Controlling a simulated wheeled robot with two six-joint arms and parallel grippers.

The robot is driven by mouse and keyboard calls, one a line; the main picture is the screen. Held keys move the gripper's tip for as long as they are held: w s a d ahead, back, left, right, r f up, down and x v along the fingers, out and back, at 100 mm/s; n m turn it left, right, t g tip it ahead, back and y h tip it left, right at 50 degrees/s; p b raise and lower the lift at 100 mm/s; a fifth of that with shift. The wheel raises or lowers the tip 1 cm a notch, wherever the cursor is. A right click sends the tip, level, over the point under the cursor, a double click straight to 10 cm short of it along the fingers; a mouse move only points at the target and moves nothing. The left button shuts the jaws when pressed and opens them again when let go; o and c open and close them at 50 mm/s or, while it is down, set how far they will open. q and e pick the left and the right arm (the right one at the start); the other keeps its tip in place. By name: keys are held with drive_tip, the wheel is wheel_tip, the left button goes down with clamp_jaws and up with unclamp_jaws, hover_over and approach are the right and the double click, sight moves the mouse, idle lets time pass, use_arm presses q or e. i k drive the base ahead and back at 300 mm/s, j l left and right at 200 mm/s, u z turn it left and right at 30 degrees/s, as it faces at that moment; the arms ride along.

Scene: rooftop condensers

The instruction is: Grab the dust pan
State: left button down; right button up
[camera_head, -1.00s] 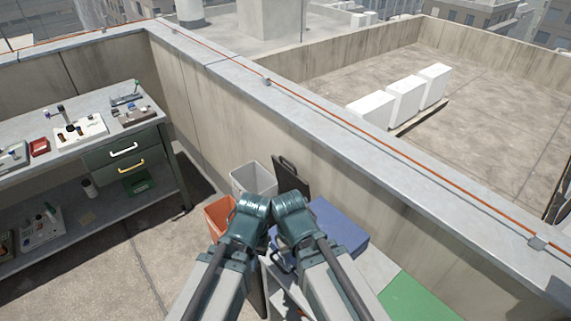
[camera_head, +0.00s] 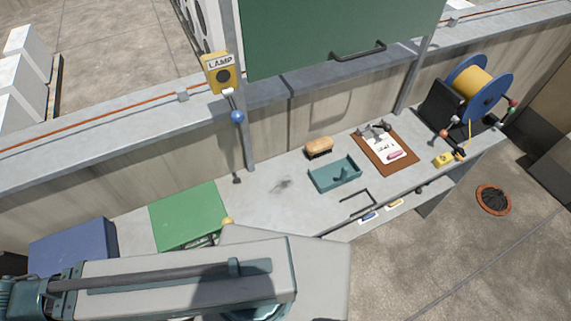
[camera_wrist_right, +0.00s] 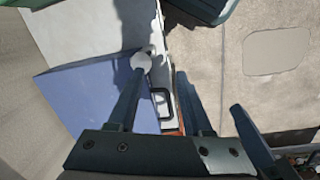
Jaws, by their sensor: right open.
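The dust pan does not show clearly in that view. One of my arms crosses the lower left of the head view; its gripper is hidden. My left gripper is not seen.
A brown clipboard (camera_head: 384,150) and cable reel (camera_head: 478,88) stand to the right. A yellow lamp box (camera_head: 220,72) and post rise behind. A black handle (camera_head: 358,203) is at the bench front.

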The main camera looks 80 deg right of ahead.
sight(327, 177)
drive_tip(key=k+z, duration=0.1)
drive_tip(key=k, duration=0.45)
drive_tip(key=z, duration=3.2)
drive_tip(key=k+j, duration=0.25)
drive_tip(key=j, duration=0.15)
drive_tip(key=k+j, duration=0.25)
drive_tip(key=j, duration=0.15)
